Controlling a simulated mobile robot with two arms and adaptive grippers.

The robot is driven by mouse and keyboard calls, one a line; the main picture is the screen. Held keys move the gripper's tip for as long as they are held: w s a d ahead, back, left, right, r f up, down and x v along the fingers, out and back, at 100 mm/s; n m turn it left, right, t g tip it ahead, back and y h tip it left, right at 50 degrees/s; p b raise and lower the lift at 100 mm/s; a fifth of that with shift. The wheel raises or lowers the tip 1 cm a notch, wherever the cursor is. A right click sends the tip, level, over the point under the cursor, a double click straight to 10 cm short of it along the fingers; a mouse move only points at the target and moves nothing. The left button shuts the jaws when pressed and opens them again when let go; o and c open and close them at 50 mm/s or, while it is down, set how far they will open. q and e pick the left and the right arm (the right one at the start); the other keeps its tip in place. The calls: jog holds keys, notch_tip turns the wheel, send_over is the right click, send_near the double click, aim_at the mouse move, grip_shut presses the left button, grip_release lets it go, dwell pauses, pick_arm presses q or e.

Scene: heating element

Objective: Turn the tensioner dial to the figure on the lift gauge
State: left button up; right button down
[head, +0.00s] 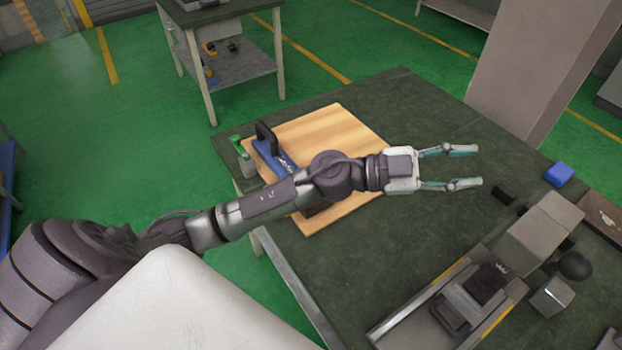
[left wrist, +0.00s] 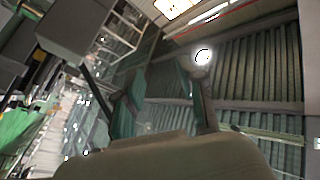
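My left gripper (head: 472,167) reaches in from the left over the dark green worktop (head: 435,235). Its two fingers are apart with nothing between them; they also show in the left wrist view (left wrist: 158,90). A grey machine (head: 450,305) with a rail, yellow strips and a black carriage (head: 485,285) stands at the lower right, below and right of the fingers, not touching them. A grey block (head: 535,235) and a black ball (head: 574,265) sit beside it. I cannot make out a tensioner dial or a lift gauge with a figure. My right gripper is not visible.
A wooden board (head: 345,130) lies under my left arm, with a blue tool with a black handle (head: 265,140) and green-topped bottles (head: 243,155). A blue block (head: 558,174) and a small black block (head: 505,194) lie to the right. A pillar (head: 540,65) stands behind.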

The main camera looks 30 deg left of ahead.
pick_arm(q)
jog(key=a+f+m+g+y, duration=0.4)
jog(key=a+f+g+y, duration=0.35)
jog(key=f, duration=0.25)
jog(key=w+a+n+g+y, duration=0.15)
jog(key=a+n+y, duration=0.75)
jog(key=a, duration=1.3)
notch_tip(320, 180, down, 13)
jog(key=m+y+p, duration=0.1)
jog(key=m+p, duration=0.1)
jog(key=shift+s+f+g+y+p, duration=0.15)
jog(key=shift+f+g+y+p, duration=0.05)
jog(key=shift+g+y+p, duration=0.15)
jog(key=shift+c, duration=0.3)
grip_shut()
